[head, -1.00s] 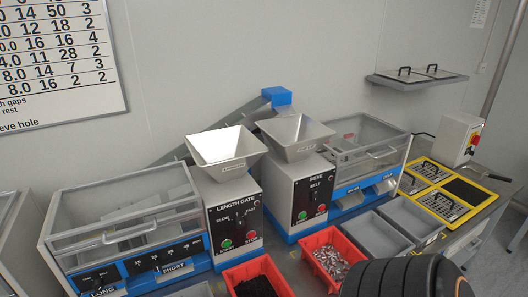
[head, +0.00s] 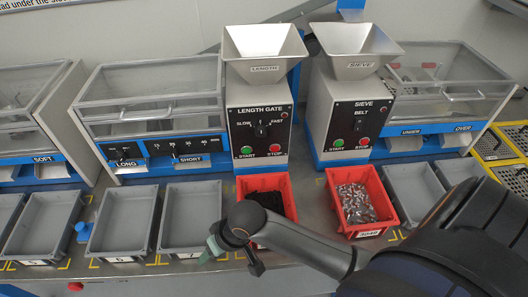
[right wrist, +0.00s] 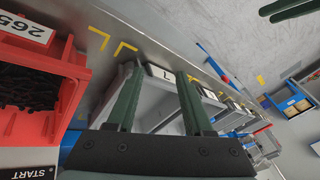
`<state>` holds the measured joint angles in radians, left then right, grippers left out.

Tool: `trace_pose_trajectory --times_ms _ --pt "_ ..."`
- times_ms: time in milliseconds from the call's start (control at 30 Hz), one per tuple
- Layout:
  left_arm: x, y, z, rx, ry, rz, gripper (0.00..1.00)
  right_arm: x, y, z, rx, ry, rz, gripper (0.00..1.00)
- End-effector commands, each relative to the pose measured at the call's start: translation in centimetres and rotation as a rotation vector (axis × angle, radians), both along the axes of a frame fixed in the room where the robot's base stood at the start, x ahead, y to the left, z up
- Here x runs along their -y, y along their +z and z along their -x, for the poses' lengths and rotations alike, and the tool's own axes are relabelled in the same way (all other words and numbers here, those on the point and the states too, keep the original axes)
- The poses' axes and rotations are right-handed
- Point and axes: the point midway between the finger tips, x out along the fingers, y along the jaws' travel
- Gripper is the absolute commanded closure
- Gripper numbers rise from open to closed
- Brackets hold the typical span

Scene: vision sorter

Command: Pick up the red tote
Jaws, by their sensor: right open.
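Two red totes stand on the bench. The left red tote (head: 285,182) holds black pieces and is under the length gate. The right red tote (head: 378,187) holds silvery metal pieces and is under the sieve. My right gripper (head: 209,251) reaches in from the right and hangs left of the left red tote, near the grey tray (head: 192,252) there. My arm hides part of that tote's front. In the right wrist view the gripper (right wrist: 158,72) is open and empty over the grey tray labelled 7. The red tote (right wrist: 68,95) with its white label is at the left edge, beside the fingers.
More grey trays (head: 122,187) line the bench at left, with a small blue item (head: 83,229) between two. Other grey trays (head: 411,181) stand at right. The machines and their hoppers (head: 263,42) rise behind the totes.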

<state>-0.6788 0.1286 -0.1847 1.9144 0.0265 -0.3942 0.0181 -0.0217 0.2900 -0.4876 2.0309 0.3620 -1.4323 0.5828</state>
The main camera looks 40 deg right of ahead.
Motion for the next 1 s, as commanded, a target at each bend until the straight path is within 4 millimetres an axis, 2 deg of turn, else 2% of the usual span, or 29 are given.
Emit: trace_pose_trajectory --times_ms 133,267,500,600,733,867,1000 --pt "0.0 -0.4 0.0 0.000 0.000 0.000 0.50 -0.1 0.9 -2.0 -0.096 -0.044 0.040 0.48" --pt "0.0 -0.7 0.0 0.000 0.000 0.000 0.50 1.3 1.9 -4.0 -0.187 -0.140 0.113 0.48" --pt "-0.1 -1.1 0.0 -0.001 0.000 -0.002 0.50 6.7 5.1 -7.6 -0.303 -0.428 0.293 0.48" --pt "-0.1 -1.2 0.0 -0.001 -0.001 -0.002 0.50 8.7 6.5 -8.6 -0.324 -0.536 0.344 0.48" --pt "-0.1 -1.3 0.0 -0.001 -0.001 -0.002 0.50 10.2 7.6 -9.2 -0.338 -0.623 0.380 0.48" --pt "-0.1 -1.4 0.0 0.000 -0.001 -0.003 0.50 10.9 6.9 -9.3 -0.345 -0.653 0.392 0.48" --pt "-0.1 -1.7 0.0 0.000 -0.001 -0.003 0.50 11.3 4.3 -9.2 -0.346 -0.654 0.393 0.48"
